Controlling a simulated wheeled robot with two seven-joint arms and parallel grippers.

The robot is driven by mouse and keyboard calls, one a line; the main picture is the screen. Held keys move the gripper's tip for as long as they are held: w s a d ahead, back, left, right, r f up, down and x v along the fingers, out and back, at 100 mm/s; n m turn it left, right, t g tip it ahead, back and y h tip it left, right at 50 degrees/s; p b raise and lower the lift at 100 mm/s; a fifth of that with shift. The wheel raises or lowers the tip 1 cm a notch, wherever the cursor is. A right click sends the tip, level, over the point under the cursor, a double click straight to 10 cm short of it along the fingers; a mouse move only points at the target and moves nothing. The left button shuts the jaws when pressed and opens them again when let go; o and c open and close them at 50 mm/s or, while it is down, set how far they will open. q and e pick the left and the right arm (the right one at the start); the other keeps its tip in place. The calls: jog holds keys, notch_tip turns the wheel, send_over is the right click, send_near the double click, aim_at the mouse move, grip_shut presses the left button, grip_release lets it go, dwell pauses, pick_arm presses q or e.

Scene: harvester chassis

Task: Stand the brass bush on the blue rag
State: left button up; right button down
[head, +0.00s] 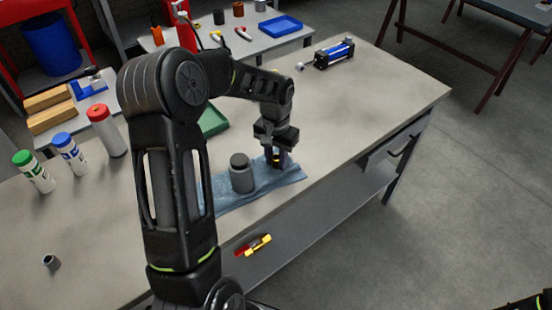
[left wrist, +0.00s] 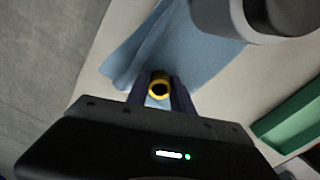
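The brass bush (left wrist: 159,88) shows as a yellow ring with a dark bore between my left gripper's two fingers in the left wrist view. A little of its yellow also shows in the head view (head: 277,158). My left gripper (head: 279,163) points down over the right part of the blue rag (head: 289,179), with its fingers closed against the bush's sides. The rag also shows below the bush in the left wrist view (left wrist: 190,50). I cannot tell whether the bush touches the rag.
A grey lidded cylinder (head: 242,178) stands on the rag, left of the gripper. A green tray (head: 211,122) lies behind it. Several capped bottles, including a red-capped one (head: 106,133), stand at left. A blue cylinder device (head: 335,54) lies at the far right; the bench's right part is clear.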

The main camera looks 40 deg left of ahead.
aim_at(276, 158)
pick_arm(q)
jog(key=shift+s+d+f+p, duration=0.1)
jog(key=shift+s+p, duration=0.15)
jog(key=shift+p, duration=0.1)
notch_tip(276, 158, up, 13)
jog(key=shift+w+b, duration=0.25)
jog(key=shift+b, duration=0.2)
jog(key=shift+f, duration=0.1)
